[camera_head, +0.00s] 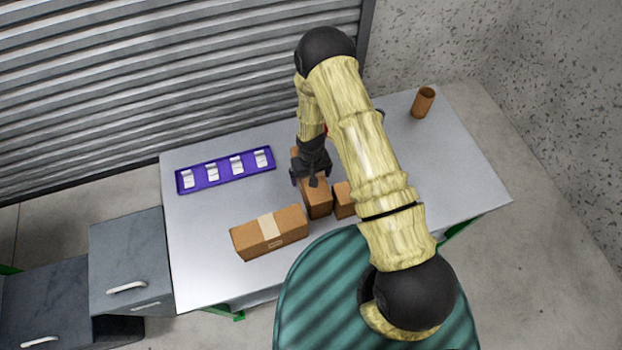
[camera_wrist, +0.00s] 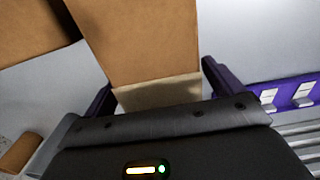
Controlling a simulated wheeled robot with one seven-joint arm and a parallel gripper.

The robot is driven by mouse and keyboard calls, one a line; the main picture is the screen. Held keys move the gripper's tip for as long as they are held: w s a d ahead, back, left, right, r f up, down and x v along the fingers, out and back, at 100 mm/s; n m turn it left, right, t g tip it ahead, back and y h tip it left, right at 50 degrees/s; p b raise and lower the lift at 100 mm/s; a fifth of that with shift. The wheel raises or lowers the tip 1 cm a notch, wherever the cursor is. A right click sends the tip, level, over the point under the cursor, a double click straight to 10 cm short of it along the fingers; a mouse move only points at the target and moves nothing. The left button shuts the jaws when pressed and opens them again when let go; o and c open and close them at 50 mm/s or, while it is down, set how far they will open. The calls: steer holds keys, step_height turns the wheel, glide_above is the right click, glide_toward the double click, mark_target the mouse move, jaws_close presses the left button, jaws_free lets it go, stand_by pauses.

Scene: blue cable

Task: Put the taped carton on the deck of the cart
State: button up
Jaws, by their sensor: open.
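A brown carton with a pale tape band (camera_head: 268,232) lies at the table's front left, apart from my gripper. My gripper (camera_head: 311,181) is open and points down at the far end of a second brown carton (camera_head: 318,204). In the wrist view this second carton (camera_wrist: 145,40) lies between the open fingers (camera_wrist: 158,88), with a pale band like tape at its near end. I cannot tell whether the fingers touch it. My gripper hides that end in the head view. I cannot pick out a cart for certain.
A small brown box (camera_head: 344,200) stands close beside the second carton, on its right. A purple tray (camera_head: 225,171) with several white pieces lies at the back left. A brown cylinder (camera_head: 423,102) stands at the back right. Grey drawer units (camera_head: 130,255) stand left of the metal table (camera_head: 465,185).

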stand_by(0.5)
steer(key=c, duration=1.6)
steer(key=shift+w, duration=0.1)
steer(key=shift+c, duration=0.2)
step_height(320, 180, up, 18)
steer(key=b, duration=0.5)
